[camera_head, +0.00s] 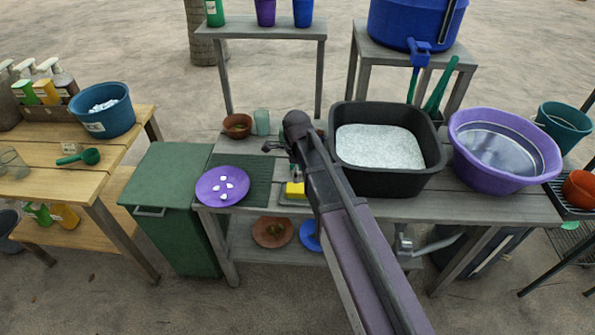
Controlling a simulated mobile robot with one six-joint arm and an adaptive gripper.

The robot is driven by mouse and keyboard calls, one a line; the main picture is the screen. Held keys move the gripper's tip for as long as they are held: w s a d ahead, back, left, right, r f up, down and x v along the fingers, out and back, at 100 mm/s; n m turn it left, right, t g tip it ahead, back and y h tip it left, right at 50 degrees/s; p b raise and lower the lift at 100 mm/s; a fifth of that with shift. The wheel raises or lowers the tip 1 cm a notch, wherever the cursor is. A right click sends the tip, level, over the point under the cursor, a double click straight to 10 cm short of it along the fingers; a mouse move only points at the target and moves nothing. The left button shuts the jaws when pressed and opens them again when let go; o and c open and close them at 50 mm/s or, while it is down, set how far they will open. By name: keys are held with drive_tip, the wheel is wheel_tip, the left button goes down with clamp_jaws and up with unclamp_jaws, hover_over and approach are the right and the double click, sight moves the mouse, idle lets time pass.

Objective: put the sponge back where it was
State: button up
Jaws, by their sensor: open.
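A yellow sponge (294,190) shows beside my arm, on or against a pale dish (288,202) near the front edge of the grey worktable (470,207). My arm covers its right side, so I cannot tell exactly how it rests. My gripper (270,147) shows only as a small dark part at the far end of my arm, above the table and farther back than the sponge. It is open, and I see nothing held in it.
A purple plate (222,187) with white pieces lies on a green mat (257,172). A brown bowl (237,126) and a glass (262,121) stand behind. A black basin (388,175) and a purple tub (505,180) fill the right side.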

sight(297, 188)
drive_tip(key=shift+r+p, duration=1.65)
drive_tip(key=shift+r, duration=0.35)
drive_tip(key=shift+d, duration=0.1)
drive_tip(key=s+d+n, duration=0.6)
drive_tip(key=d+n, duration=0.3)
drive_tip(key=s+d+n, duration=0.7)
drive_tip(key=d+n, duration=0.2)
drive_tip(key=d, duration=0.1)
drive_tip(key=shift+s+d, duration=0.2)
